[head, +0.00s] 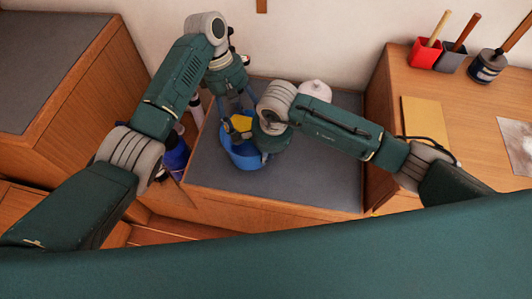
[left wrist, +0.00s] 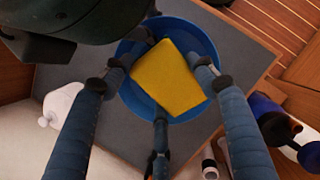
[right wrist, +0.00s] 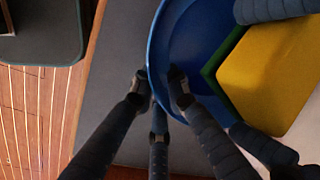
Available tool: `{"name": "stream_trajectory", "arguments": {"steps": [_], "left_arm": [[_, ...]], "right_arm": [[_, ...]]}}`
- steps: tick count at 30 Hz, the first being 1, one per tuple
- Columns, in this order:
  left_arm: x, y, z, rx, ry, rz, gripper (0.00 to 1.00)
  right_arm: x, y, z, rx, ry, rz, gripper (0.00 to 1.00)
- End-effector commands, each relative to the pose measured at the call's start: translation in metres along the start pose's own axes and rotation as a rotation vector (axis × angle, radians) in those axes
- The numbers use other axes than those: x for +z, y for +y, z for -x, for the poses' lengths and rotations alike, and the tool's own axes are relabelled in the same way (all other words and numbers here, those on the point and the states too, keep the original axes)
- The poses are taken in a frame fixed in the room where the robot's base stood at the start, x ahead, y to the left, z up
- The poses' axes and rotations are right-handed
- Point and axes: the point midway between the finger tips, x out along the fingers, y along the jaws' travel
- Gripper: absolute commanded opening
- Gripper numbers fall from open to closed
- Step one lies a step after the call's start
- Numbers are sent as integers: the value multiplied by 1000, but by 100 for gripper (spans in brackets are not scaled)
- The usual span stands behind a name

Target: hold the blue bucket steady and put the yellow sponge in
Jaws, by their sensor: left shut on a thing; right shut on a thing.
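The blue bucket (head: 243,158) stands on the grey-topped surface, and its opening shows in the left wrist view (left wrist: 203,42). The yellow sponge (head: 241,123) has a green side, seen in the right wrist view (right wrist: 270,75). My left gripper (left wrist: 158,82) is shut on the sponge and holds it over the bucket's opening; I cannot tell how far it is below the rim. My right gripper (right wrist: 158,85) is shut on the bucket's rim, with fingers on both sides of the wall. In the head view my right wrist hides part of the bucket.
A pale rounded object (head: 315,89) sits behind my right arm. A dark blue container (head: 176,155) stands left of the grey top (head: 310,180). The right desk holds a red cup (head: 428,54), a grey cup, a dark jar and a yellow sheet (head: 421,117). The grey top's front right is clear.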

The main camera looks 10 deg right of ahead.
Motion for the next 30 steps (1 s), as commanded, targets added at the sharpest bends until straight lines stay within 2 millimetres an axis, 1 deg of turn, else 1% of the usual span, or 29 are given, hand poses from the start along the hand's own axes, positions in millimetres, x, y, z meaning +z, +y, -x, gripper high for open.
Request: {"name": "stream_trajectory", "arguments": {"steps": [3,23,24,27,30], "left_arm": [[-3,-1,-9,-3,-1,1,25],[-18,-1,-51,-1,-1,1,25],[-18,0,-51,0,0,0,62],[-18,0,-50,0,0,0,80],[-19,0,-50,0,0,0,80]], "right_arm": [[0,0,0,-1,0,0,0],[0,-1,0,-1,0,0,0],[0,0,0,-1,0,0,0],[0,-1,0,-1,0,0,0],[0,-1,0,-1,0,0,0]]}}
